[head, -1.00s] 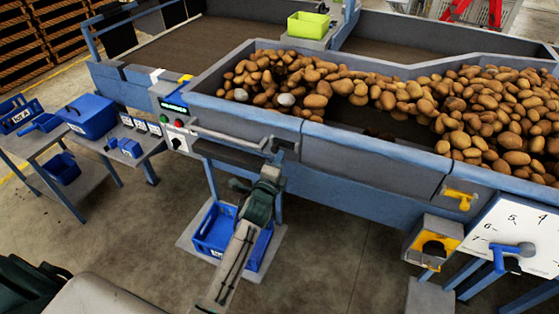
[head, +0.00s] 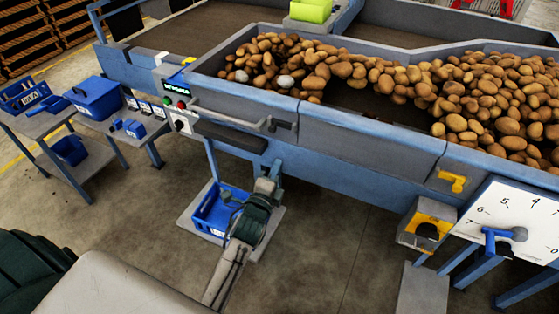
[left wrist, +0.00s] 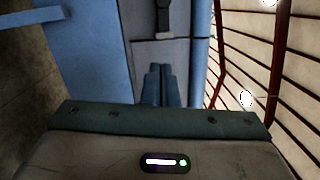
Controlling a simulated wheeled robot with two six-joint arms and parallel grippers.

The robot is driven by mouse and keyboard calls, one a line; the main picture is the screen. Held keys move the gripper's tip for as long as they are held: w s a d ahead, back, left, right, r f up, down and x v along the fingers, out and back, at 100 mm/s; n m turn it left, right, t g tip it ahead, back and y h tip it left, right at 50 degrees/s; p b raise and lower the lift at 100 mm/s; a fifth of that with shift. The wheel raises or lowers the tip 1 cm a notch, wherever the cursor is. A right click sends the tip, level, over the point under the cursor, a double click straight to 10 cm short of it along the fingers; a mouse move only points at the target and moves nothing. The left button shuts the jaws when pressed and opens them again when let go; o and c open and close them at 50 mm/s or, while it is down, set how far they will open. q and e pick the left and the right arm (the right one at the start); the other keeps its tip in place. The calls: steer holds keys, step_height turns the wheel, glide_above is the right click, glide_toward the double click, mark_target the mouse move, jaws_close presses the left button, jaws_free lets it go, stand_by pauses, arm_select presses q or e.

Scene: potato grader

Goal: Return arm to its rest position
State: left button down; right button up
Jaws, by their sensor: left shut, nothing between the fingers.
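My left gripper (head: 272,172) is below and in front of the grader's grey side handle (head: 240,121). Its arm reaches up from the bottom of the head view, over the floor beside the blue crate (head: 207,222). In the left wrist view the two dark fingers (left wrist: 160,70) are together and empty, with a blue and grey machine face beyond them. A gap shows between the gripper and the handle in the head view. My right gripper is not in view.
The grader's trough (head: 365,145) holds many potatoes. Blue boxes (head: 97,98) stand on side tables at left. Floor in the lower middle is clear.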

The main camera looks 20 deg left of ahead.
arm_select(q)
steer(key=shift+s+a+f, duration=0.1)
stand_by(0.5)
steer(key=s+a+f+n+g, duration=0.1)
steer(key=s+f+n+g, duration=0.25)
steer(key=f, duration=0.85)
steer(key=s+f+n+g, duration=0.2)
steer(key=s+f, duration=0.3)
steer(key=f, duration=0.7)
steer(key=s+a+f+n+g, duration=0.1)
steer(key=s+f+n+g, duration=0.25)
steer(key=f, duration=0.95)
steer(key=s+a+f+n+g, duration=0.1)
steer(key=s+f, duration=0.5)
steer(key=s, duration=0.6)
steer(key=s+a+f+n+g, duration=0.2)
steer(key=s+f+n+g, duration=0.2)
steer(key=s+f, duration=0.3)
steer(key=s+a+f+n+g, duration=0.2)
steer(key=s+f, duration=0.5)
steer(key=s, duration=1)
steer(key=n+g, duration=0.1)
steer(key=n, duration=0.1)
steer(key=shift+s+a+f+n, duration=0.15)
steer(key=shift+s+f+n, duration=0.1)
steer(key=shift+n, duration=0.15)
steer(key=c, duration=2.1)
jaws_free()
